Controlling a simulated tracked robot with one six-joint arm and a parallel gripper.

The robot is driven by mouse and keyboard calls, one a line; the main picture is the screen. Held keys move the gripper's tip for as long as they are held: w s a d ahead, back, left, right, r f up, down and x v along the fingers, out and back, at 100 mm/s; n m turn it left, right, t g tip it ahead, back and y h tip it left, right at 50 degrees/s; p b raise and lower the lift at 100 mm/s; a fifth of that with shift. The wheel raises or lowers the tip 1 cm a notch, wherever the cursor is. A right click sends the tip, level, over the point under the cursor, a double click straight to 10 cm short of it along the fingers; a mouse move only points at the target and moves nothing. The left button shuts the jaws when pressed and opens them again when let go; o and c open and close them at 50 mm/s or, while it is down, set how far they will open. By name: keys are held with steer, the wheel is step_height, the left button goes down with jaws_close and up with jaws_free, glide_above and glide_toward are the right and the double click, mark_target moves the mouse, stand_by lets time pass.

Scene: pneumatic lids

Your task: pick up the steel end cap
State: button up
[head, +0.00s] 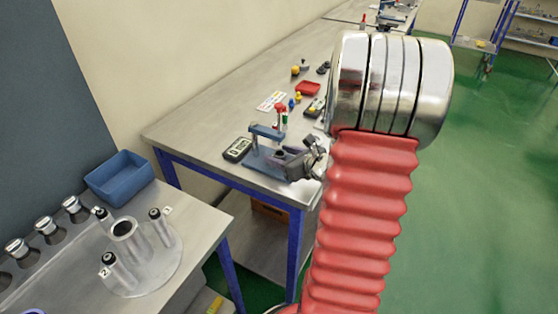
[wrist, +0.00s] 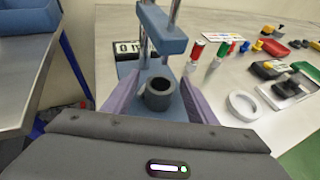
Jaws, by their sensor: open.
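My gripper (wrist: 160,80) is open, with its two purple fingers on either side of a dark grey hollow cylinder (wrist: 158,95). The cylinder stands upright on the blue base of a small press, and I cannot tell whether the fingers touch it. In the head view my gripper (head: 293,157) is at this press (head: 266,132) on the far bench. Several shiny steel caps with dark parts (head: 74,207) stand in a row on the near bench at left. I cannot tell for certain which piece is the steel end cap.
A digital display (head: 237,149) stands left of the press. A white ring (wrist: 243,105) and small coloured parts lie to its right. The near bench holds a blue bin (head: 120,178) and a round plate (head: 165,272) with upright cylinders. A gap separates the benches.

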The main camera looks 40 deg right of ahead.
steer(key=shift+c, duration=0.2)
jaws_close()
stand_by(0.3)
steer(key=shift+r, duration=0.1)
steer(key=shift+r, duration=0.5)
steer(key=shift+s+r, duration=0.1)
steer(key=shift+r, duration=0.15)
steer(key=s, duration=1.7)
steer(key=shift+s+a, duration=0.4)
steer(key=shift+a, duration=0.05)
steer(key=shift+f, duration=0.1)
